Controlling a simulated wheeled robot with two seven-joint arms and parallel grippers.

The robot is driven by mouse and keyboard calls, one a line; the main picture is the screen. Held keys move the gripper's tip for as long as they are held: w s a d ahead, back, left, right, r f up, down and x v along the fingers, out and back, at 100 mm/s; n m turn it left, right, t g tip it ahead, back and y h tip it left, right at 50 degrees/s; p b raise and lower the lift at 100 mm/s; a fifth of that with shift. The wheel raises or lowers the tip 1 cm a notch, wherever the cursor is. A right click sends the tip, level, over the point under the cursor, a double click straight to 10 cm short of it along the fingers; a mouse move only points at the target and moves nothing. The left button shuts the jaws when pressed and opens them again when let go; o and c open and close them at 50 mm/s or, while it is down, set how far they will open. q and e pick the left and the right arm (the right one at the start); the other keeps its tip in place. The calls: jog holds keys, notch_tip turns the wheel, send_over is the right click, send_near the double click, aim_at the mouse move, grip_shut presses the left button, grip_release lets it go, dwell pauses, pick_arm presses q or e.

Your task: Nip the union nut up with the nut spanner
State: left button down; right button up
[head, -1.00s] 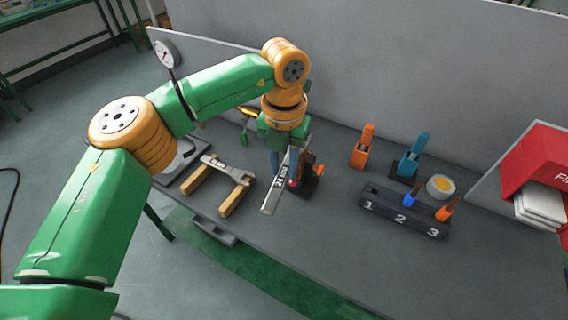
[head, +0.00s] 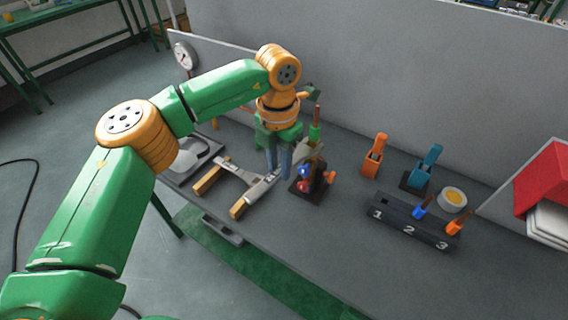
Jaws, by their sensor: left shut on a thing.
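My left gripper (head: 278,174) points down over the bench and is shut on the grey nut spanner (head: 262,188). The spanner slants down to the left from the fingers, and its free end shows in front of the wooden-handled rest. To the right of the fingers stands a small fitting (head: 309,176) on a dark base, with red, blue and orange parts. Behind it is an upright copper-coloured pipe with a green part (head: 315,132). The union nut is too small to make out for sure. My right gripper is not in view.
A rest with wooden handles (head: 208,181) lies left of the spanner. A numbered block (head: 408,222) holds blue and orange pieces. Orange (head: 375,156) and blue (head: 423,168) holders and a round tub (head: 453,199) stand at right. A grey wall runs behind; the bench front is clear.

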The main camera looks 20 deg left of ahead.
aim_at(260, 186)
pick_arm(q)
jog(key=shift+a, duration=0.1)
jog(key=shift+f, duration=0.1)
jog(key=shift+s+a+b, duration=0.25)
jog(key=shift+s+b, duration=0.3)
jog(key=shift+b, duration=0.25)
jog(key=shift+s+a+n+b, duration=0.15)
jog(key=shift+s+a+b, duration=0.35)
jog(key=shift+s+b, duration=0.25)
jog(key=shift+s+a+n+b, duration=0.15)
jog(key=shift+s+a+b, duration=0.35)
jog(key=shift+s, duration=0.65)
